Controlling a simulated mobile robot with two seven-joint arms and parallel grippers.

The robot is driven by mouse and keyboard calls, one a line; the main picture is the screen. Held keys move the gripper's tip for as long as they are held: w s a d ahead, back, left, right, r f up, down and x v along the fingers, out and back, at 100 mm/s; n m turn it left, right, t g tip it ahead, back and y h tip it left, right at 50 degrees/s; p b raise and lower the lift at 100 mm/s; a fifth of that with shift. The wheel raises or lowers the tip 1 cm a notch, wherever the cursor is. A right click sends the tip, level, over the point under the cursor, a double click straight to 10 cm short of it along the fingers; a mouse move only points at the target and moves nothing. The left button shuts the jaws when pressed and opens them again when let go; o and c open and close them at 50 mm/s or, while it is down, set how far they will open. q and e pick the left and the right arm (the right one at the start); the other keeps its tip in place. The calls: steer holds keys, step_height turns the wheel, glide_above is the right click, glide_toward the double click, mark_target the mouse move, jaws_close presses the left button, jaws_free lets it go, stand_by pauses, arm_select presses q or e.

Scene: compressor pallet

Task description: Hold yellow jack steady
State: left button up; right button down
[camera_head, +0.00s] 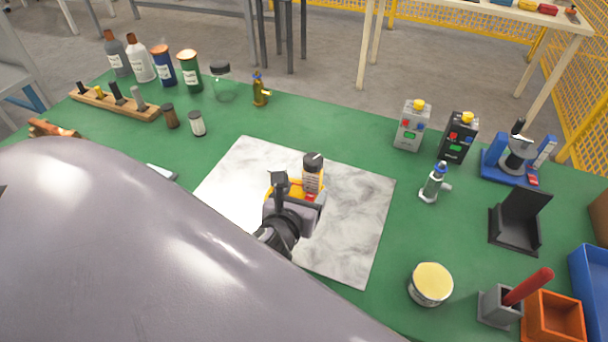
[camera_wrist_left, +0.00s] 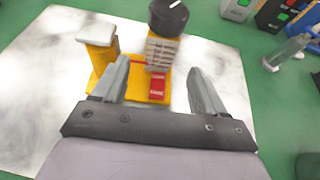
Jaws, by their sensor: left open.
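The yellow jack (camera_head: 270,192) stands upright on the white marbled sheet in the middle of the green table. In the left wrist view, the jack (camera_wrist_left: 132,80) has a yellow base, a yellow post with a grey cap on the left, and a labelled cylinder with a black top and a red plate on the right. My left gripper (camera_head: 298,194) is at the jack, partly hiding it. In the left wrist view, its two fingers (camera_wrist_left: 157,72) are apart, pointing at the base and cylinder; contact is unclear. My right gripper is out of view.
The marbled sheet (camera_head: 345,240) is bare around the jack. Several bottles (camera_head: 140,62) and a wooden rack (camera_head: 130,105) stand at the back left.

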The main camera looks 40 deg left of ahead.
mark_target(310, 183)
arm_select(q)
steer(key=shift+x, duration=3.1)
jaws_close()
